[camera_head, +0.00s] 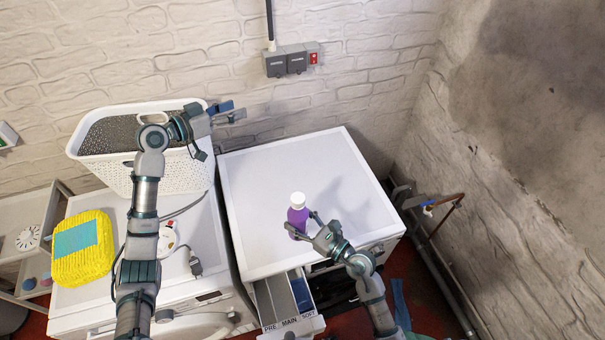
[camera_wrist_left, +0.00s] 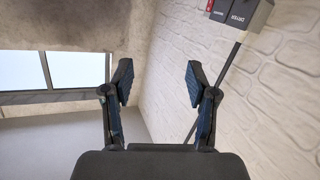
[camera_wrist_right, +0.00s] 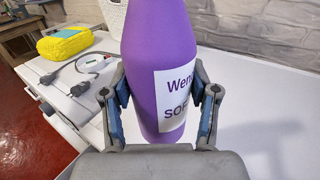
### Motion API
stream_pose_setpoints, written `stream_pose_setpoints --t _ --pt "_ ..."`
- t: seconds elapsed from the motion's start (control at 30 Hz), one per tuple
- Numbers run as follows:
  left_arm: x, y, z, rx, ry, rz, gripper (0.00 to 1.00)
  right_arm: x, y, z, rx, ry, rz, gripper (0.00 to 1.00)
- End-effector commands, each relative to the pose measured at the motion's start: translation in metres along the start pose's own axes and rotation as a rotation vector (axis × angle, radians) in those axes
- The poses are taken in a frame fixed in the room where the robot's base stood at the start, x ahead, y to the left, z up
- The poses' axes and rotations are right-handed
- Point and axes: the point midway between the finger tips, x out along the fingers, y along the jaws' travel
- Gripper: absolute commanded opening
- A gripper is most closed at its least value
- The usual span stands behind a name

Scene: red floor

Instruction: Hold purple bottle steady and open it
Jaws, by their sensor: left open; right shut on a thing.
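The purple bottle (camera_head: 297,217) stands upright on the white top of the right-hand machine (camera_head: 262,178). Its white cap (camera_head: 298,199) is on it. My right gripper (camera_head: 301,225) is shut on the bottle's body from the front right. In the right wrist view the bottle (camera_wrist_right: 160,60) sits between both fingers, with part of its white label showing and its cap out of frame. My left gripper (camera_head: 228,111) is raised near the basket and the back wall, away from the bottle. In the left wrist view its fingers (camera_wrist_left: 154,85) are spread and empty.
A white basket (camera_head: 171,178) stands at the back of the left machine. A yellow package (camera_head: 84,262), a power strip and plugs lie in front of it. An open detergent drawer (camera_head: 285,303) juts out below the bottle. The machine top around the bottle is clear.

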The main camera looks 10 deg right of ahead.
Motion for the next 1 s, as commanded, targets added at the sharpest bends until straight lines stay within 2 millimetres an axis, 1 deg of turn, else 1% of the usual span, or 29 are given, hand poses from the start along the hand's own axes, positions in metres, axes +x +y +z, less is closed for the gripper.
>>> stream_pose_setpoints --t 0.03,0.07,0.1,0.17,0.2,0.27,0.3,0.37,0.4,0.5,0.6,0.73,0.87,1.0 --pt "0.015 0.023 -0.004 0.052 -0.046 0.051 0.58 0.0 0.0 0.001 0.0 -0.002 0.0 0.0" --pt "0.024 0.037 -0.005 0.086 -0.078 0.083 0.58 0.0 0.0 0.001 0.0 -0.002 0.0 0.0" --pt "0.035 0.057 -0.004 0.133 -0.123 0.126 0.58 0.0 0.0 0.001 0.0 -0.002 0.0 0.0" --pt "0.049 0.086 -0.002 0.209 -0.196 0.191 0.58 0.0 0.0 0.001 0.0 -0.002 0.0 0.0" --pt "0.058 0.106 0.0 0.265 -0.248 0.236 0.58 0.0 0.0 0.001 0.0 -0.002 0.0 0.0" --pt "0.068 0.136 0.006 0.357 -0.338 0.304 0.58 0.0 0.0 0.001 0.0 -0.002 0.0 0.0" --pt "0.074 0.157 0.012 0.425 -0.403 0.352 0.58 0.0 0.0 0.001 0.0 -0.002 0.0 0.0" --pt "0.08 0.187 0.024 0.539 -0.518 0.426 0.58 0.0 0.0 0.001 0.0 -0.002 0.0 0.0" --pt "0.081 0.205 0.033 0.623 -0.609 0.476 0.58 0.0 0.0 0.001 0.0 -0.002 0.0 0.0" --pt "0.075 0.234 0.057 0.809 -0.831 0.576 0.58 0.0 0.0 0.001 0.0 -0.002 0.0 0.0" --pt "0.062 0.245 0.073 0.947 -1.031 0.642 0.58 0.0 0.0 0.001 0.0 -0.002 0.0 0.0" --pt "0.045 0.245 0.084 1.052 -1.224 0.689 0.58 0.0 0.0 0.001 0.0 -0.001 0.0 0.0" --pt "0.034 0.241 0.088 1.095 -1.325 0.708 0.58 0.001 0.001 0.001 -0.001 -0.001 0.0 0.0" --pt "0.032 0.238 0.1 1.102 -1.352 0.715 0.58 0.002 0.001 0.001 -0.001 0.0 0.0 0.0"
